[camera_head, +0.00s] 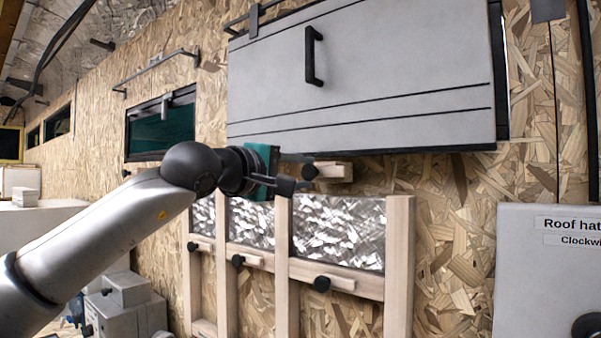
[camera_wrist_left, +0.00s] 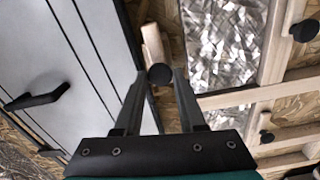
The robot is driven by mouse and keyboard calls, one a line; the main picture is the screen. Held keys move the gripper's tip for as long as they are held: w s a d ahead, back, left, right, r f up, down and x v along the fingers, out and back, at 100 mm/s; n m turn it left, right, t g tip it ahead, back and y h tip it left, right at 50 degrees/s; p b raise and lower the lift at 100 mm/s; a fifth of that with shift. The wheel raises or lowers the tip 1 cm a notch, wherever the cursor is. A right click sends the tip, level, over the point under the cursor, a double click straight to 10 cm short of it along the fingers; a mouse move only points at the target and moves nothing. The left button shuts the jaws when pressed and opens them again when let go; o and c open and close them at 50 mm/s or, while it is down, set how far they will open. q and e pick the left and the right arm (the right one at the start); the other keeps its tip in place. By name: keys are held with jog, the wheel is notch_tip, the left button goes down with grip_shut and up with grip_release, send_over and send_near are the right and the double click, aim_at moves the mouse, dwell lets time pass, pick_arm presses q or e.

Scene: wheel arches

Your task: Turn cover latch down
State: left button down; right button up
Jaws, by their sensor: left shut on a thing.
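A short wooden latch (camera_head: 335,172) with a round black knob lies sideways on the chipboard wall, just below the large grey panel and above the foil-filled wooden frame. My left gripper (camera_head: 303,174) is at its left end, shut on the black knob. In the left wrist view the knob (camera_wrist_left: 160,74) sits between the tips of my left gripper (camera_wrist_left: 158,78), with the wooden latch (camera_wrist_left: 153,47) extending beyond it. The gripper partly hides the knob in the head view. My right gripper is not in view.
The grey panel (camera_head: 380,80) with a black handle (camera_head: 313,56) hangs just above the gripper. The wooden frame (camera_head: 400,265) stands below, with more black knobs (camera_head: 322,284) on its crossbars. A labelled white panel (camera_head: 545,275) stands at right. A dark window (camera_head: 160,128) is at left.

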pick_arm(q)
jog(key=shift+m, duration=0.3)
jog(key=c, duration=0.5)
grip_release()
jog(key=b+v, duration=0.3)
jog(key=v, duration=1.2)
jog(key=shift+s, duration=0.1)
